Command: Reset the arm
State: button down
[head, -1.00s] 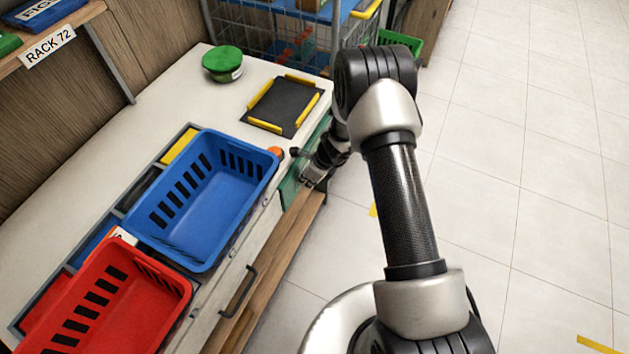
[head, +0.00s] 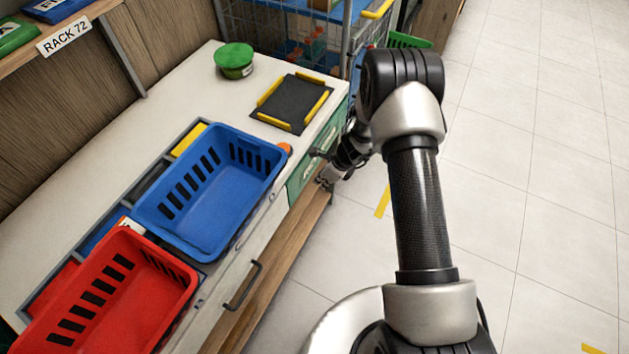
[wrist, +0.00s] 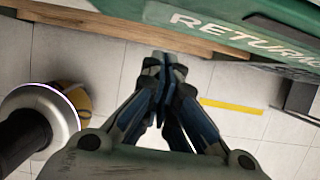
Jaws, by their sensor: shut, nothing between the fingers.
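My gripper (wrist: 163,75) is shut and empty in the wrist view, its fingertips together. It hangs over the floor, apart from the wooden edge (wrist: 150,30) and the green front marked "RETURN" (wrist: 235,22). My arm reaches forward over the floor and covers part of the wrist.
A blue basket (head: 215,218) and a red basket (head: 120,310) stand on the white counter (head: 120,150). A green-lidded tub (head: 234,58) and a black tray with yellow edges (head: 291,104) are farther back. A wire rack (head: 300,45) stands behind. The floor (head: 540,200) at right is clear.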

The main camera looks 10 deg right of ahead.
jog(key=p+v, duration=0.2)
jog(key=v, duration=0.8)
jog(key=shift+p, duration=0.4)
jog(key=s+a+r+n+b, duration=0.1)
jog(key=s+r+n, duration=0.25)
jog(key=r, duration=0.45)
jog(key=s+a+r+n, duration=0.1)
jog(key=s+r+n, duration=0.1)
jog(key=r+n, duration=0.45)
jog(key=s+a+r+n+b, duration=0.1)
jog(key=s+r+n, duration=0.1)
jog(key=r, duration=0.8)
jog(key=s+d+r+n+h, duration=0.1)
jog(key=s+r+n, duration=0.1)
jog(key=s+n, duration=0.2)
jog(key=s+d+r+n+t+h, duration=0.1)
jog(key=s+d+r+n, duration=0.1)
jog(key=s, duration=0.8)
jog(key=s+d+r+n+t+h+b, duration=0.1)
jog(key=s+d+r+n, duration=0.1)
jog(key=s+r+n, duration=0.2)
jog(key=s+n, duration=0.2)
jog(key=s, duration=0.2)
jog(key=shift+d+r+n+h, duration=0.2)
jog(key=shift+n+h, duration=0.1)
jog(key=shift+n, duration=0.1)
